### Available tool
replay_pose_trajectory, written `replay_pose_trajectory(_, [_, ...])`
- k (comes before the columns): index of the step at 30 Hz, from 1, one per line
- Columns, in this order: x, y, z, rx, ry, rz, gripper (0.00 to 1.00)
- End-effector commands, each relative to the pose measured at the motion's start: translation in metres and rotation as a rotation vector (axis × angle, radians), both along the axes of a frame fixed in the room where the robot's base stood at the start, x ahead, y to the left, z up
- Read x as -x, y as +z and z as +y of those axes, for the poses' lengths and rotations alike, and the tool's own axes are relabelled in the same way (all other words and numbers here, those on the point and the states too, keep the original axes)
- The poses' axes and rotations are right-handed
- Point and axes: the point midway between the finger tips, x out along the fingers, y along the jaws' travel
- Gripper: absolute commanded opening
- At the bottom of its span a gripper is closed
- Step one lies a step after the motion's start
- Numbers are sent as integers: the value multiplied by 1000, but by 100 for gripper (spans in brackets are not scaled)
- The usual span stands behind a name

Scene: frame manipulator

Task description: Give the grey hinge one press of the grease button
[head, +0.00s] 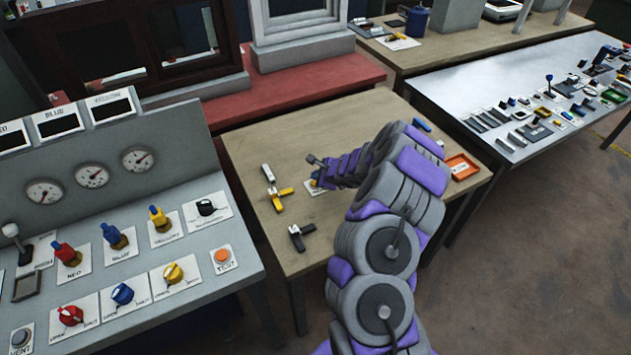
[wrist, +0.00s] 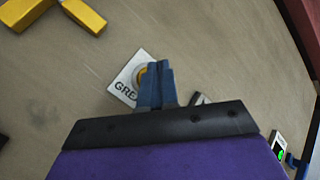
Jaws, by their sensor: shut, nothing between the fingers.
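The white grease plate (wrist: 127,80) lies on the wooden table, with a round yellow-orange button (wrist: 142,75) on it. My gripper (wrist: 158,68) is shut and empty, its blue fingers together over the plate. They partly hide the button and the lettering. I cannot tell whether they touch the button or whether it is down. In the head view, a dark grey L-shaped hinge (head: 300,238), seemingly the grey one, lies near the table's front left. A yellow hinge (head: 281,197) lies behind it; it also shows in the wrist view (wrist: 82,15). A pale hinge (head: 267,173) lies farther back.
My arm hides part of the wooden table (head: 255,135). An orange tray (head: 461,167) sits at its right edge. A control panel with knobs (head: 123,294) stands at the left. A metal bench (head: 450,92) with many small parts stands at the right.

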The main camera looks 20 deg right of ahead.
Motion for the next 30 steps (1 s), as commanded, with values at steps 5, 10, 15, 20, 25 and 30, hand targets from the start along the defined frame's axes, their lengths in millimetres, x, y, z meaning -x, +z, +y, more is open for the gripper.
replay_pose_trajectory(5, [0,0,0,0,0,0,0])
replay_pose_trajectory(10, [0,2,0,0,1,-1,0])
replay_pose_trajectory(15, [0,13,0,1,2,-1,0])
replay_pose_trajectory(20, [0,29,0,0,1,-2,0])
replay_pose_trajectory(25, [0,44,0,1,1,-2,0])
replay_pose_trajectory(30, [0,52,0,0,0,-1,0])
